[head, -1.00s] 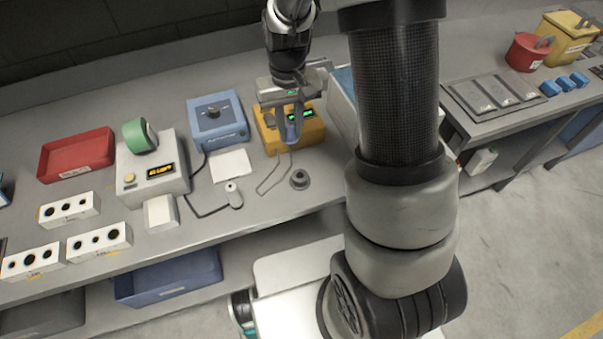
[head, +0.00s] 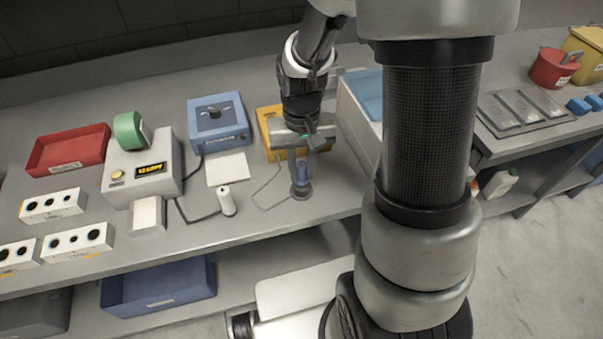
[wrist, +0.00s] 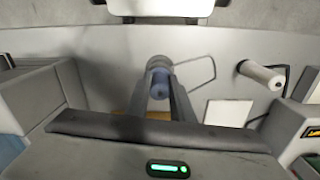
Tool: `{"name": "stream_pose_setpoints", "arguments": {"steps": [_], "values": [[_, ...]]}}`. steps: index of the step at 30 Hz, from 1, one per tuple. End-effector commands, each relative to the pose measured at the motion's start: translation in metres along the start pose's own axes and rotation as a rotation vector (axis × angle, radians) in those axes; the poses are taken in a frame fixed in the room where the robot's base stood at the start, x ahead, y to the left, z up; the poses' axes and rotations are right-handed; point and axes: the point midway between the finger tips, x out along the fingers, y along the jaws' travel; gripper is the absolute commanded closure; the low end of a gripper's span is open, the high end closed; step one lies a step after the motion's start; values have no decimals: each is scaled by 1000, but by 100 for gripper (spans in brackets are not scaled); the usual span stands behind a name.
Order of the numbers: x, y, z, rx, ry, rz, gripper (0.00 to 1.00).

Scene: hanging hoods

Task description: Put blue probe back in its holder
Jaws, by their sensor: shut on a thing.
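The blue probe (head: 302,175) is upright between the fingers of my gripper (head: 300,168), which is shut on it and points down over the bench.
The yellow instrument (head: 267,122) is behind my gripper, partly hidden. A blue box (head: 218,120) and white pad (head: 228,168) are to its left. A large bin (head: 358,112) is close on the right.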

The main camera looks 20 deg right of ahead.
Motion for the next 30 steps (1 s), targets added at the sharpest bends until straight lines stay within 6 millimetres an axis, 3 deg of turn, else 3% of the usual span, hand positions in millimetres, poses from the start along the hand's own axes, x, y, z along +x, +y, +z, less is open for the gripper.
{"name": "stream_pose_setpoints", "arguments": {"steps": [3,14,15,18,30], "values": [[16,0,0,0,-2,0,100],[21,0,0,0,0,0,100],[21,0,0,0,0,0,77],[20,0,0,0,0,0,61],[11,0,-1,0,2,0,60]]}}
